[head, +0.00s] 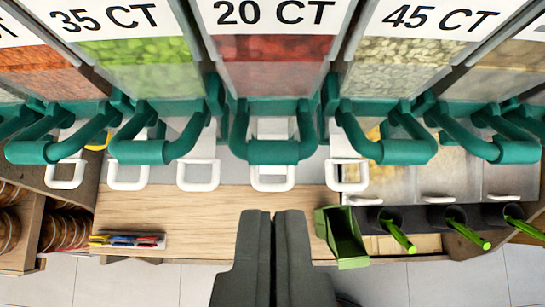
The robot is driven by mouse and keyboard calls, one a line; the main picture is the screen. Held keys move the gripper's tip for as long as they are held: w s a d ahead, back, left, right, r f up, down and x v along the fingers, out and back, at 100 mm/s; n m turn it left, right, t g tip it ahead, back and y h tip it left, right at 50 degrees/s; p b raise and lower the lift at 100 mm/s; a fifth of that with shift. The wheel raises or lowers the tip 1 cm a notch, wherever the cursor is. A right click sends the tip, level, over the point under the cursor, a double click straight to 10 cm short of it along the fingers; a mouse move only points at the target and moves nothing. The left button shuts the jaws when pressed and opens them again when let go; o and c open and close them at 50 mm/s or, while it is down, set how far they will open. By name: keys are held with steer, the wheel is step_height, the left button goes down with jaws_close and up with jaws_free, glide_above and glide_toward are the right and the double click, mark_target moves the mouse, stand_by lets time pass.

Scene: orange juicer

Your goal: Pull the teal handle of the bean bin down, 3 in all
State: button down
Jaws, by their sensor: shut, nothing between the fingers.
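Several clear bean bins hang in a row across the top of the head view, each with a U-shaped teal handle below it. The middle bin (270,85) holds red beans under a "20 CT" label, and its teal handle (272,151) stands centred ahead of my gripper. The "35 CT" bin (140,52) holds green beans, with its handle (140,152) to the left. The "45 CT" bin (405,66) holds pale beans, with its handle (405,151) to the right. My gripper (273,213) is shut and empty, apart from the middle handle in the picture.
White square handles (198,176) line up below the bins. A wooden counter (180,210) carries small coloured items (127,241) at left and a green scoop (342,237) at right. Dark holders with green-handled tools (398,232) stand farther right. Baskets (65,228) sit at far left.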

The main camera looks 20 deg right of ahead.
mark_target(272, 164)
steer(key=x, duration=0.9)
steer(key=shift+w+f, duration=0.3)
steer(key=shift+s, duration=0.1)
steer(key=shift+s+f+t, duration=0.2)
steer(key=shift+t, duration=0.2)
steer(key=shift+s+a+f, duration=0.1)
steer(key=shift+s, duration=0.05)
steer(key=shift+s+a+f+t+h, duration=0.1)
steer(key=shift+s+f+t+h, duration=0.2)
steer(key=shift+t, duration=0.2)
steer(key=shift+s+a+f+t+h, duration=0.1)
steer(key=shift+s+f+t+h, duration=0.1)
steer(key=shift+s+f+t, duration=0.35)
steer(key=shift+s+a+f+t+h, duration=0.2)
steer(key=shift+f+t, duration=0.3)
steer(key=shift+t, duration=0.35)
steer(key=shift+s+a+f, duration=0.1)
steer(key=shift+s+f, duration=0.15)
steer(key=shift+f, duration=0.45)
steer(key=shift+s+f, duration=0.25)
steer(key=shift+f, duration=0.45)
steer(key=shift+s+a+f, duration=0.1)
steer(key=shift+s+f, duration=0.15)
steer(key=shift+f, duration=0.55)
